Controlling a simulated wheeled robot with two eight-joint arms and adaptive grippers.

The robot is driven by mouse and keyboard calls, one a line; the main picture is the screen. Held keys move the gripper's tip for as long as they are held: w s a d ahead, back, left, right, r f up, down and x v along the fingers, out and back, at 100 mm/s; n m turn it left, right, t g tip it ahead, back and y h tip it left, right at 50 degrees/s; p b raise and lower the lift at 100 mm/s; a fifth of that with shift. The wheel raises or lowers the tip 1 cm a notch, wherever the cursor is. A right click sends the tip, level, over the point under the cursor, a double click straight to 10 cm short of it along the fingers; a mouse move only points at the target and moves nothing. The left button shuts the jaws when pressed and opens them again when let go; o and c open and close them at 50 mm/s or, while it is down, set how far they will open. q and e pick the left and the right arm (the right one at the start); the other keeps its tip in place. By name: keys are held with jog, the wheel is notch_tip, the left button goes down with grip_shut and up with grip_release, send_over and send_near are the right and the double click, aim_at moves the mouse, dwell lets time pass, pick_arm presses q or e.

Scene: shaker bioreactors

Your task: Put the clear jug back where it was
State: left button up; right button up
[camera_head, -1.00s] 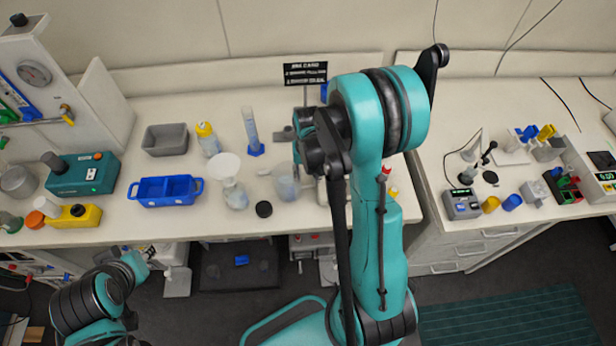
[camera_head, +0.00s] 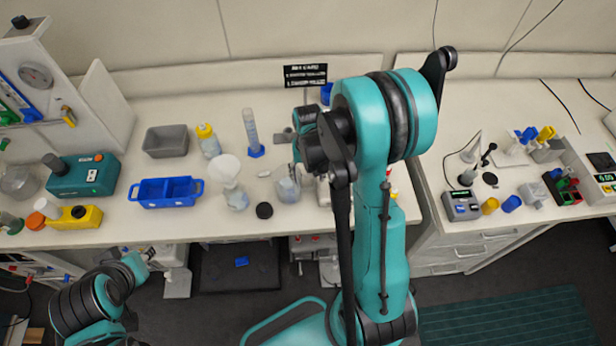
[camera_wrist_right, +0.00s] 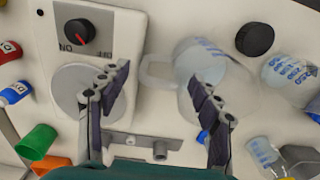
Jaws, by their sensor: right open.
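The clear jug (camera_head: 288,188) stands on the bench with its handle to the left, just left of my right arm. In the right wrist view the jug (camera_wrist_right: 192,60) stands upright beside a white plate device, with its handle towards that device. My right gripper (camera_wrist_right: 158,98) is open and empty above the bench. Its right finger overlaps the jug in the picture; its left finger is over the round plate. I cannot tell whether it touches the jug. In the head view the gripper is mostly hidden by my arm. My left arm is low at the bottom left; its jaws cannot be made out.
The white device (camera_wrist_right: 60,45) has a red-black knob. A black cap (camera_head: 264,210), a flask with a funnel (camera_head: 235,197) and a measuring cylinder (camera_head: 251,130) stand near the jug. A blue tray (camera_head: 165,204) lies further left. Bare bench lies in front of the jug.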

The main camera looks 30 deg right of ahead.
notch_tip(320, 180, up, 10)
jog(key=r+p, duration=0.1)
jog(key=p, duration=0.1)
jog(key=s+a+r+n+t, duration=0.5)
jog(key=s+a+r+t, duration=0.2)
jog(key=s+a+r, duration=0.2)
jog(key=shift+s+a, duration=0.45)
jog(key=shift+a, duration=0.45)
jog(key=shift+w, duration=0.1)
notch_tip(320, 180, down, 17)
jog(key=b, duration=1.7)
jog(key=shift+r, duration=0.15)
